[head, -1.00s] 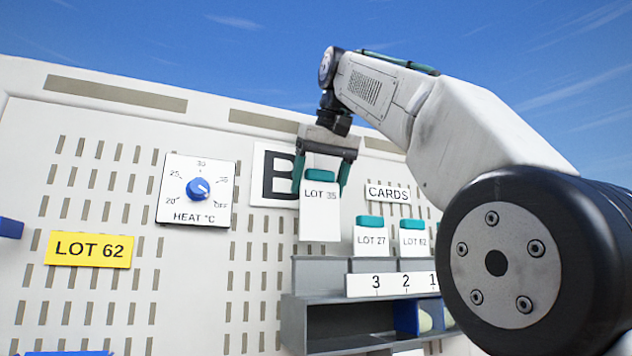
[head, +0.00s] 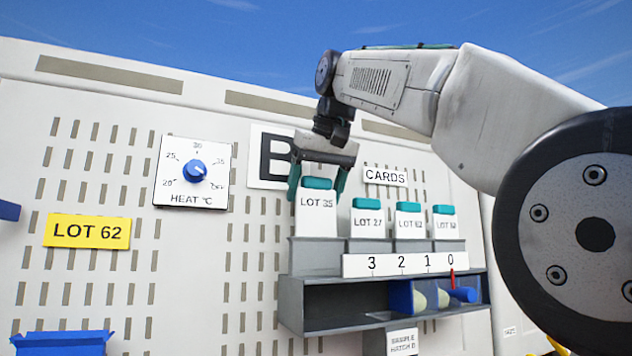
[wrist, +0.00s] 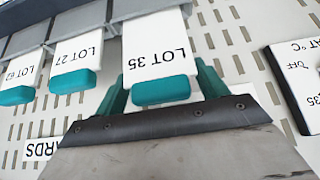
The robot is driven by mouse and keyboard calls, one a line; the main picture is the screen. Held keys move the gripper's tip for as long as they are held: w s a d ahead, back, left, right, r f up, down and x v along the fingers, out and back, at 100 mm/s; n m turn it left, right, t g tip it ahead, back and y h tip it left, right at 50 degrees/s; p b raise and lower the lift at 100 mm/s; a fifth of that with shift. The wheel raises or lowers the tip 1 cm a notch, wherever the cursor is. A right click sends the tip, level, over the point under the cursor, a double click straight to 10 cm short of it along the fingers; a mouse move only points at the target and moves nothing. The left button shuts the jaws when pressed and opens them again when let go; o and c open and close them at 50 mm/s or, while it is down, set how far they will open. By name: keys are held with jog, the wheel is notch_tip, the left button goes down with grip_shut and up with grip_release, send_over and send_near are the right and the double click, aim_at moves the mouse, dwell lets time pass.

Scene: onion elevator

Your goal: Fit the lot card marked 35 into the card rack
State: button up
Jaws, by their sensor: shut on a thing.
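The lot card marked 35 (head: 316,212) is white with a teal top. It stands upright at the leftmost place of the grey card rack (head: 312,258), its lower edge hidden behind the rack's front. My gripper (head: 318,178) is shut on the card from above, one teal finger at each side of its top. In the wrist view the card (wrist: 157,45) lies between the fingers of my gripper (wrist: 160,92), and its lower end reaches the grey rack. How deep it sits cannot be told.
Cards marked LOT 27 (head: 367,222), LOT 62 (head: 410,223) and another (head: 445,224) stand to the right in the rack. Below is a strip numbered 3 to 0 (head: 400,263) over an open shelf. A heat dial (head: 195,170) and yellow LOT 62 sign (head: 87,232) are left.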

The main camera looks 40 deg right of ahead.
jog(key=shift+f, duration=1.3)
jog(key=o, duration=1.1)
jog(key=shift+c, duration=0.2)
jog(key=v, duration=0.7)
jog(key=shift+s+r, duration=0.2)
jog(key=shift+r, duration=0.1)
